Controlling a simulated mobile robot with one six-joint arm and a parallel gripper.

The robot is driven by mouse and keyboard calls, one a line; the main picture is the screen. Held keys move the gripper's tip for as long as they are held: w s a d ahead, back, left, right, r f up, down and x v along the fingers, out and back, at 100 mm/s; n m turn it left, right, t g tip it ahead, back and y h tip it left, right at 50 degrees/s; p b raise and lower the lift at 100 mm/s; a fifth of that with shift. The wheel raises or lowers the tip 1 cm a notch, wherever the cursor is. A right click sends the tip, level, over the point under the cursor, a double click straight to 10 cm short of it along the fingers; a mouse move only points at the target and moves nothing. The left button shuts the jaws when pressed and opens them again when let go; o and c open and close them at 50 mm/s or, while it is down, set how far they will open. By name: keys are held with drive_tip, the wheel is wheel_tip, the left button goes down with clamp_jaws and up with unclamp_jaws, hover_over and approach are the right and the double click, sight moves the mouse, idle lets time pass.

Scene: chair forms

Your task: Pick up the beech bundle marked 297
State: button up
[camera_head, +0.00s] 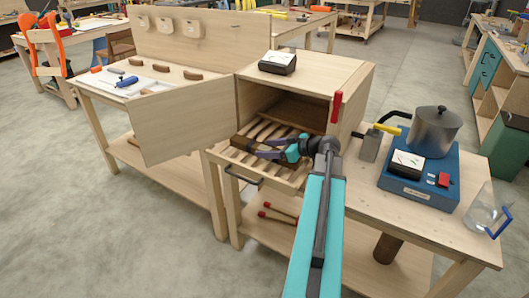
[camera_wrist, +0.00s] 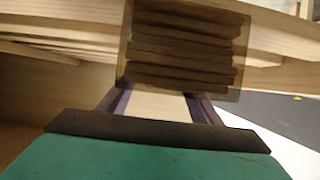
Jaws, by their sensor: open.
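A bundle of stacked dark brown wooden strips (camera_wrist: 185,50) fills the upper middle of the wrist view, just beyond my fingertips. No number can be read on it. In the head view a dark brown bundle (camera_head: 243,142) lies on a slatted rack (camera_head: 232,158) at the mouth of an open wooden box (camera_head: 305,70). My gripper (camera_head: 258,148) is over the rack, pointing left at the bundle. It also shows in the wrist view (camera_wrist: 157,98), with its fingers apart and a pale surface between them. I cannot tell whether the fingertips touch the bundle.
The box door (camera_head: 180,115) stands open at the left. A red handle (camera_head: 337,106) sticks up by the box's right side. A metal pot (camera_head: 435,130) on a blue heater (camera_head: 420,180) and a glass jug (camera_head: 484,208) stand on the bench at right. A meter (camera_head: 278,62) sits on the box.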

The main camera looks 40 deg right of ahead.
sight(268, 149)
drive_tip(key=shift+c, duration=0.2)
drive_tip(key=c, duration=1.3)
drive_tip(key=shift+r, duration=0.25)
drive_tip(key=shift+c, duration=0.2)
drive_tip(key=shift+r+b, duration=0.55)
drive_tip(key=shift+r, duration=0.8)
drive_tip(key=shift+w+a+r, duration=0.1)
drive_tip(key=shift+a+r, duration=0.1)
drive_tip(key=shift+a, duration=0.1)
drive_tip(key=w+a+b, duration=0.1)
drive_tip(key=a, duration=0.2)
drive_tip(key=w+a+b, duration=0.1)
drive_tip(key=a, duration=0.3)
drive_tip(key=w+a+b, duration=0.2)
drive_tip(key=a, duration=0.2)
drive_tip(key=shift+r, duration=0.35)
drive_tip(key=shift+w+a+b, duration=0.2)
drive_tip(key=shift+a+b, duration=0.45)
drive_tip(key=shift+b, duration=0.2)
drive_tip(key=b, duration=0.1)
drive_tip(key=a+b, duration=0.1)
drive_tip(key=b, duration=0.1)
drive_tip(key=shift+w+r, duration=0.1)
drive_tip(key=shift+w, duration=0.15)
drive_tip(key=shift+w+a+r+b, duration=0.1)
drive_tip(key=shift+a+r+b, duration=0.3)
drive_tip(key=shift+b, duration=0.85)
